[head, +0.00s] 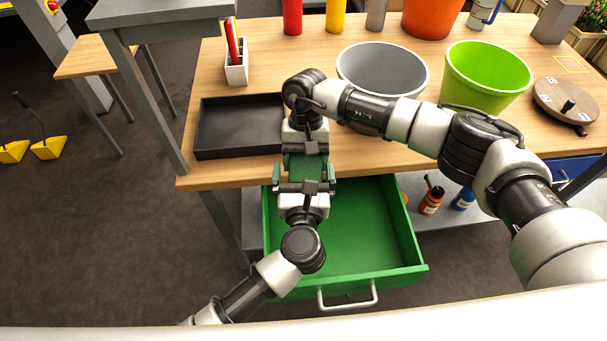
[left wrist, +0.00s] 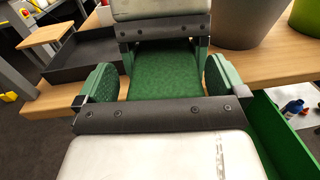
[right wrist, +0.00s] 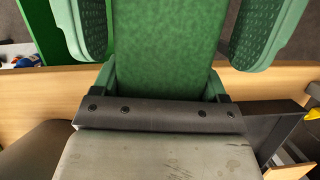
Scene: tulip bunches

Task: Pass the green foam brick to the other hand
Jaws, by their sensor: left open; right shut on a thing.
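The green foam brick (head: 304,163) is held up in front of the table's near edge, between my two facing grippers. My right gripper (head: 305,150) is shut on its far end. The right wrist view shows the brick (right wrist: 170,45) between the right fingers. My left gripper (head: 304,177) is open at the near end. In the left wrist view its green-padded fingers stand on either side of the brick (left wrist: 165,75), with visible gaps. The left fingers also show in the right wrist view, apart from the brick's sides.
An open green drawer (head: 400,240) lies below and right of the grippers. A black tray (head: 240,153) is on the table at left. A grey bin (head: 383,62) and a lime bin (head: 485,75) stand behind my right arm. A pen holder (head: 236,74) is behind the tray.

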